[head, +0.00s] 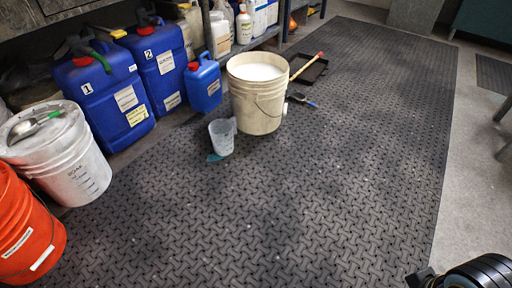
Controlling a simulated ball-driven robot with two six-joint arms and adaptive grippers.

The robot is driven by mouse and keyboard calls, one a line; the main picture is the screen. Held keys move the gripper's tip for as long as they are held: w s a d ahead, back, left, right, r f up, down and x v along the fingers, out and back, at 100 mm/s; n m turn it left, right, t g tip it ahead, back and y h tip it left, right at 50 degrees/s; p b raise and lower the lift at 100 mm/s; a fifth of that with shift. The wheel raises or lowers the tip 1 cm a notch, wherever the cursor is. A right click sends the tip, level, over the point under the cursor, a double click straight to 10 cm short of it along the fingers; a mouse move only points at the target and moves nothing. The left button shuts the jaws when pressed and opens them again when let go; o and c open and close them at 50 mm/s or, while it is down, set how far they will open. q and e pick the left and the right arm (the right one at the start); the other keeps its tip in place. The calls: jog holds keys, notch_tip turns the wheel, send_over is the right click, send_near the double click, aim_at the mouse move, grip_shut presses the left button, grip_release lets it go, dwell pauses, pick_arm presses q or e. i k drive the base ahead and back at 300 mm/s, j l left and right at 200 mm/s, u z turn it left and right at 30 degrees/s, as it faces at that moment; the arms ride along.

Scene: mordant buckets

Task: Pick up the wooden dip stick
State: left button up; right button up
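A wooden stick (306,67) with a red end, which looks like the dip stick, lies slantwise over a dark shallow tray (311,74) on the floor. Its red end points up and right, and its lower end is by the rim of the cream bucket (257,105), which may hide part of it. The bucket stands upright and holds a whitish content. Part of my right arm and gripper (424,277) shows at the bottom right corner, far from the stick and mostly cut off. Its fingers cannot be made out. My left gripper is not in view.
A clear measuring cup (221,138) and a small blue jug (203,85) stand left of the bucket. A brush-like tool (302,100) lies by the tray. Blue canisters (103,93), a white bucket (75,165) and an orange bucket (25,230) line the left.

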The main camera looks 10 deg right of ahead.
aim_at(319, 54)
jog(key=i+l+z, duration=0.15)
jog(key=i+l, duration=0.3)
jog(key=i+l+z, duration=0.2)
jog(key=i+l, duration=0.2)
jog(key=i, duration=0.15)
jog(key=i+l+z, duration=0.15)
jog(key=i+l, duration=0.2)
jog(key=i, duration=0.15)
